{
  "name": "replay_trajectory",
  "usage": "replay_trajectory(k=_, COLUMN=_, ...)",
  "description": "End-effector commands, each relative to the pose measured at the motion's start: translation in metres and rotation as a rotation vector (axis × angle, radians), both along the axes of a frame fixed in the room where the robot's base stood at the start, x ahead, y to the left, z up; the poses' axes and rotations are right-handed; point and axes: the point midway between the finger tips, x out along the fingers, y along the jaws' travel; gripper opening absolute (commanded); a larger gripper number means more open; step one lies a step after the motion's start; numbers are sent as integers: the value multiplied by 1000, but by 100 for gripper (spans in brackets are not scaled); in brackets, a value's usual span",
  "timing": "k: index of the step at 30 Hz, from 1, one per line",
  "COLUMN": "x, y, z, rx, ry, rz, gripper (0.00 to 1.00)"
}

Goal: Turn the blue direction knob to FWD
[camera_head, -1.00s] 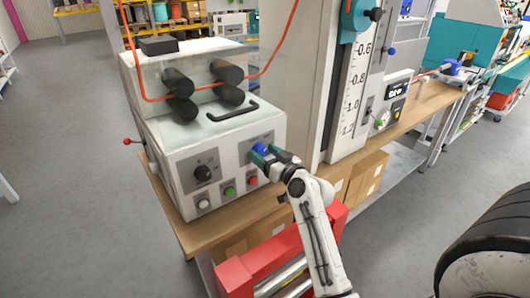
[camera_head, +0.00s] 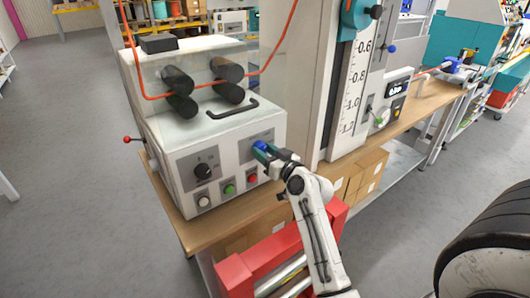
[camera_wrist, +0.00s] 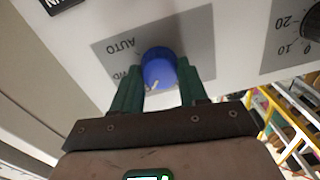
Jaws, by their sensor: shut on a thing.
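The blue direction knob (camera_wrist: 159,70) sits on a grey label plate (camera_wrist: 112,45) on the front of the white machine (camera_head: 215,150). In the wrist view, AUTO is readable on the plate, and a partly covered label ending in D shows beside a green finger. My gripper (camera_wrist: 160,85) has its two green fingers on either side of the knob, shut on it. The knob's light pointer line shows between the fingers, near its lower edge. In the head view, the knob (camera_head: 259,146) is partly hidden by my gripper (camera_head: 264,150).
A black dial (camera_head: 203,171) and white, green (camera_head: 229,188) and red (camera_head: 252,178) buttons are on the same panel, left of and below my gripper. A red frame (camera_head: 235,276) stands below my arm. A tall scale column (camera_head: 350,95) is to the right.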

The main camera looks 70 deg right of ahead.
Motion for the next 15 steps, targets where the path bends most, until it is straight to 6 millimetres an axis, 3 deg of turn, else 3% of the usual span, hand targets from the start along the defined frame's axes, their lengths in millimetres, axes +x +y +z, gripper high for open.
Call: replay_trajectory(k=15, x=0, y=0, z=-1, rx=205, ry=-125, rz=1, gripper=12)
